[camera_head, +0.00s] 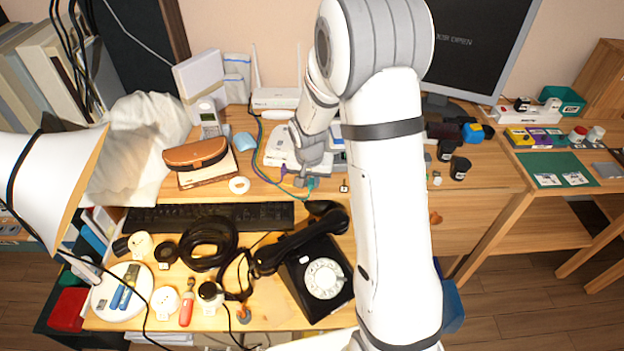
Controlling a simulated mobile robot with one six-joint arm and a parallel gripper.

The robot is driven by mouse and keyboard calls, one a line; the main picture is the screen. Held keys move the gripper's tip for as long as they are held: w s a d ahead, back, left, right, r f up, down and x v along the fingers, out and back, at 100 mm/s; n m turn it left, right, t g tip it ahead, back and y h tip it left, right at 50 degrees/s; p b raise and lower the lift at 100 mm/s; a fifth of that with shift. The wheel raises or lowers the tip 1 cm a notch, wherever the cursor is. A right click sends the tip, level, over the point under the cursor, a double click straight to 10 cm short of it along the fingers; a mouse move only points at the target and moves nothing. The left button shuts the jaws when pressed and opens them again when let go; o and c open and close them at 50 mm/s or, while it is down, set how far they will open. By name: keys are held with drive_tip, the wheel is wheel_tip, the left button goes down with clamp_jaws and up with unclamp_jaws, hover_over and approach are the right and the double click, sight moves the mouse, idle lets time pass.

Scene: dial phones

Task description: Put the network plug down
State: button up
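My gripper (301,182) points down over the back shelf of the desk, in front of the white box-shaped device (283,150). A small green plug (312,184) shows right beside the fingertips. A teal cable (257,160) curves from near the white router (275,98) down toward this spot. A purple plug (283,171) is just left of the fingertips. The fingers are too small and partly covered by my wrist, so I cannot tell whether they are shut on the green plug or only next to it.
A black dial phone (323,279) sits on the lower desk surface, with a black keyboard (208,217) behind it to the left. My arm hides much of the desk's right middle.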

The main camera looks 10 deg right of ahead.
drive_tip(key=o, duration=0.4)
drive_tip(key=shift+r, duration=0.15)
wheel_tip(320, 180, up, 11)
drive_tip(key=s, duration=0.2)
drive_tip(key=s+r+n, duration=0.2)
drive_tip(key=s+r, duration=0.2)
drive_tip(key=s, duration=0.7)
drive_tip(key=s+r+n, duration=0.2)
drive_tip(key=s+r, duration=0.2)
drive_tip(key=s, duration=0.7)
drive_tip(key=shift+s+d+y+p, duration=0.2)
drive_tip(key=shift+s+y+p, duration=0.1)
drive_tip(key=shift+y, duration=0.1)
wheel_tip(320, 180, up, 2)
drive_tip(key=shift+t+p, duration=0.3)
drive_tip(key=shift+p, duration=0.55)
